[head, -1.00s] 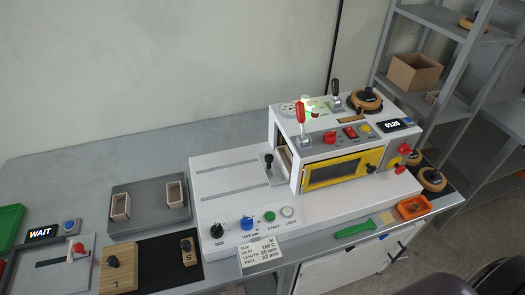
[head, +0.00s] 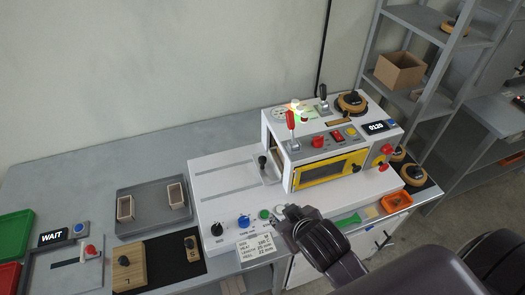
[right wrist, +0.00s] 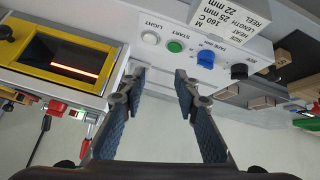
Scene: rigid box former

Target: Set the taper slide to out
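No label reading taper is legible. On the white machine (head: 215,180), a black-knobbed lever (head: 262,160) stands on a small plate beside two long slots. At the far left, a grey panel (head: 45,280) carries a slot and a red-knobbed slide (head: 90,250). I cannot tell which is the taper slide. My right gripper (head: 287,217) is over the machine's front edge, covering the light button. In the right wrist view it is open and empty (right wrist: 158,82), its fingers pointing towards the control panel (right wrist: 225,60). My left gripper is not in view.
The front panel has a black knob (head: 216,229), a blue knob (head: 243,221) and a green start button (head: 264,214). The yellow-framed window unit (head: 330,170) and red-handled lever (head: 290,122) rise at right. A tray (head: 150,210) holds two small boxes. The back table is clear.

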